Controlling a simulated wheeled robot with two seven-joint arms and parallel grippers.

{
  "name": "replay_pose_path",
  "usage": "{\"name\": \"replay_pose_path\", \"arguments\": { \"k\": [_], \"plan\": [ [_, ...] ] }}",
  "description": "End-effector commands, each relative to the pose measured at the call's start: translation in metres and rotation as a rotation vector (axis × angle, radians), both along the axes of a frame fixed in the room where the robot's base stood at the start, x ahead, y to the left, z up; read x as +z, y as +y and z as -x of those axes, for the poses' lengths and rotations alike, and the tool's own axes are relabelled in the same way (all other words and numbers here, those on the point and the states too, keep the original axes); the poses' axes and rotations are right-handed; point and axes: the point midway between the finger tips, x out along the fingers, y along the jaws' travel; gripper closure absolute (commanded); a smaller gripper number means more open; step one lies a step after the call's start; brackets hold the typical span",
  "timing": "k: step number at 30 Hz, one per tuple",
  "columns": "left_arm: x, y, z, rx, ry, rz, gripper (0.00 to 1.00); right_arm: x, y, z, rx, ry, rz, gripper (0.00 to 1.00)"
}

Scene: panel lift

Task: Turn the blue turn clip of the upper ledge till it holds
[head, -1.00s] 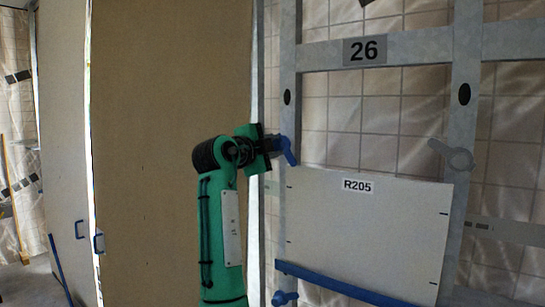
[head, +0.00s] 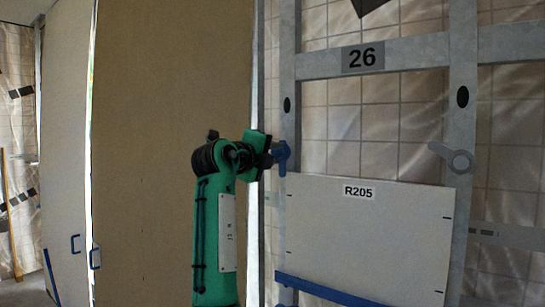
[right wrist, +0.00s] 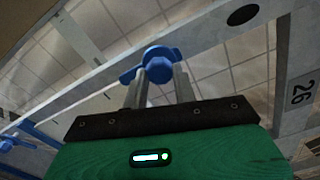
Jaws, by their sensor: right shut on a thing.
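The blue turn clip (head: 282,154) sits on the left upright of the frame, just above the top left corner of the white panel (head: 370,235) marked R205. Its arm points down in the head view. My right gripper (head: 272,158) is shut on it from the left. In the right wrist view, the two fingers of the right gripper (right wrist: 158,82) grip the knob of the blue clip (right wrist: 160,57), whose longer arm sticks out to the left. My left gripper is not in view.
A grey turn clip (head: 455,158) is on the right upright. A blue ledge (head: 330,291) runs along the panel's lower edge. A crossbar (head: 420,52) with a plate marked 26 runs above. A large brown board (head: 170,90) stands close at the left, behind my arm.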

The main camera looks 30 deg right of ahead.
Motion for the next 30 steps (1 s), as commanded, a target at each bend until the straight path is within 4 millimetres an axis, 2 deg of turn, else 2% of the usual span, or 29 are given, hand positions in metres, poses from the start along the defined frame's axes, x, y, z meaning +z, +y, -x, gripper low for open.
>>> {"name": "replay_pose_path", "arguments": {
  "k": [14, 15, 18, 26, 30],
  "plan": [
    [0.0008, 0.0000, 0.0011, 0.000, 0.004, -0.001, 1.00, -0.0023, -0.0002, -0.0003, 0.000, -0.010, -0.010, 0.95],
    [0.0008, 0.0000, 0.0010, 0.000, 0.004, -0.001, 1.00, -0.0023, -0.0002, -0.0003, 0.000, -0.010, -0.010, 0.67],
    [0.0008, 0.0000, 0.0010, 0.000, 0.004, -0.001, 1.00, -0.0020, -0.0002, -0.0003, -0.001, -0.010, -0.009, 0.51],
    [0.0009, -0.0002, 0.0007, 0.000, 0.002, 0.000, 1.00, -0.0011, 0.0004, 0.0000, 0.000, -0.011, -0.007, 0.51],
    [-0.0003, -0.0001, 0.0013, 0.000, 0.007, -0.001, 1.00, -0.0016, 0.0093, 0.0032, 0.002, -0.011, -0.006, 0.51]
  ]
}}
